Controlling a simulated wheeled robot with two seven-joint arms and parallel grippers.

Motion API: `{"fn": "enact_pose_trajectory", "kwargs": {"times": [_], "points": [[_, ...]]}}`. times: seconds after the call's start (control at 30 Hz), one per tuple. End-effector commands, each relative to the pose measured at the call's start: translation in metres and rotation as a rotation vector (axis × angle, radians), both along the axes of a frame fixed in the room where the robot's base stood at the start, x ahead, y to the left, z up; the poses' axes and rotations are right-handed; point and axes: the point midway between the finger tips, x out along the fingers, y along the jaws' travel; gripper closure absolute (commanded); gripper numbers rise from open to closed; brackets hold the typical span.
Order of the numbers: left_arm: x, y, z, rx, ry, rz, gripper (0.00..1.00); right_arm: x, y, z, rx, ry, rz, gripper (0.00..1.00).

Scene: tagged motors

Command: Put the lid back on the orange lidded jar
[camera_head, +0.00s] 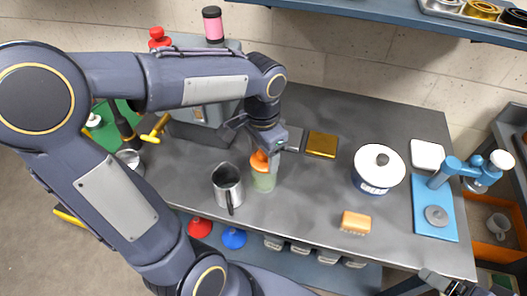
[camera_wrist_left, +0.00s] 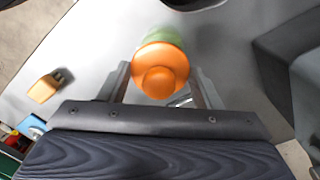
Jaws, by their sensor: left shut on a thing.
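The jar (camera_head: 264,181) has a pale green, see-through body and stands upright on the grey table, left of the middle in the head view. Its orange lid (camera_head: 259,161) is at the jar's mouth; I cannot tell whether it rests on the rim or hangs just above. My left gripper (camera_head: 268,150) reaches down from above and is shut on the lid. In the left wrist view the round orange lid (camera_wrist_left: 160,70) with its knob sits between the two fingers, and the green jar body (camera_wrist_left: 162,36) shows behind it. My right gripper (camera_head: 450,286) is partly visible at the lower right, away from the jar.
A metal pitcher (camera_head: 227,186) stands close left of the jar. A gold block (camera_head: 322,144) lies to the right, behind it. The table between jar and pot is clear.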

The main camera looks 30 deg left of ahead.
Motion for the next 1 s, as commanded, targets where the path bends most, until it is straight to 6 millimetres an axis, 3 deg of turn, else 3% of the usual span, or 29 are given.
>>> {"fn": "enact_pose_trajectory", "kwargs": {"times": [0.47,0.5,0.6,0.67,0.87,1.0], "points": [[0.0000,0.0000,-0.0005,0.000,0.000,0.000,0.63,0.0000,0.0000,0.0012,0.000,0.000,0.000,0.19],[0.0000,0.0000,-0.0004,0.000,0.000,0.000,0.38,0.0000,0.0000,0.0012,0.000,0.000,0.000,0.19],[0.0000,0.0001,-0.0004,0.000,0.000,0.000,0.25,0.0000,0.0000,0.0012,0.000,0.000,0.000,0.19],[0.0000,0.0001,-0.0004,0.000,0.000,0.000,0.17,0.0000,0.0000,0.0012,0.000,0.000,0.000,0.19],[0.0000,0.0001,-0.0004,0.000,0.000,0.000,0.17,0.0000,0.0000,0.0012,0.000,0.000,0.000,0.19],[0.0000,0.0001,-0.0004,0.000,0.000,0.000,0.00,0.0000,0.0000,0.0012,0.000,0.000,0.000,0.19]]}}
